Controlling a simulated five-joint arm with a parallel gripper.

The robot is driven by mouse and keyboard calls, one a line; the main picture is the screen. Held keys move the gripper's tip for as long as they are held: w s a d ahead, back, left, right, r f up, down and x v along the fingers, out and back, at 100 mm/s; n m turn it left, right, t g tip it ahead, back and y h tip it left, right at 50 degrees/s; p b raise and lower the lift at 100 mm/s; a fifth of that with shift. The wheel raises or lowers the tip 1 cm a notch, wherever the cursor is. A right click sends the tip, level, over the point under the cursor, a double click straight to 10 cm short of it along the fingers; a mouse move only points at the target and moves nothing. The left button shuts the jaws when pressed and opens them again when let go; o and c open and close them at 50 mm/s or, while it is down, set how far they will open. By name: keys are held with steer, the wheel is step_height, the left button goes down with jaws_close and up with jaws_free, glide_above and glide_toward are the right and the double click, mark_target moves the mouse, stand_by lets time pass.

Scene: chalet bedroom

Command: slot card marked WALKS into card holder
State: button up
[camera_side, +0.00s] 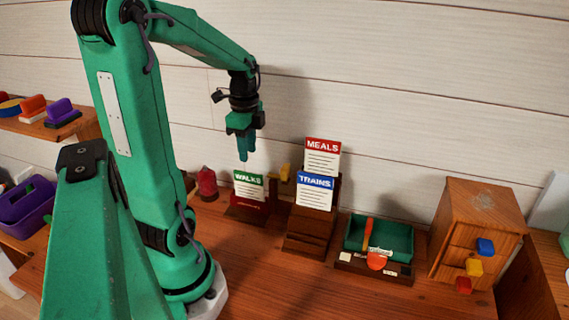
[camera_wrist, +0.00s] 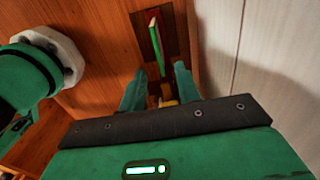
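The card marked WALKS (camera_side: 248,188), white with a green header, stands upright in a small dark red stand (camera_side: 245,211). In the wrist view the card (camera_wrist: 154,32) shows nearly edge-on, its near end reaching between my fingertips in the picture. The card holder (camera_side: 304,243) is a stepped brown wooden rack right of it. It holds the MEALS card (camera_side: 322,158) at the back and the TRAINS card (camera_side: 315,192) lower in front. My gripper (camera_side: 244,158) points down just above the WALKS card. In the wrist view its fingers (camera_wrist: 160,68) are apart with nothing gripped.
A green tray with an orange-red item (camera_side: 378,250) sits right of the holder. A wooden drawer box (camera_side: 480,235) with coloured knobs stands farther right. A dark red object (camera_side: 207,182) is left of the WALKS stand. The plank wall is close behind. The front tabletop is clear.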

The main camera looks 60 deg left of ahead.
mark_target(248, 173)
steer(key=shift+s+f, duration=0.15)
steer(key=shift+f, duration=3.45)
jaws_close()
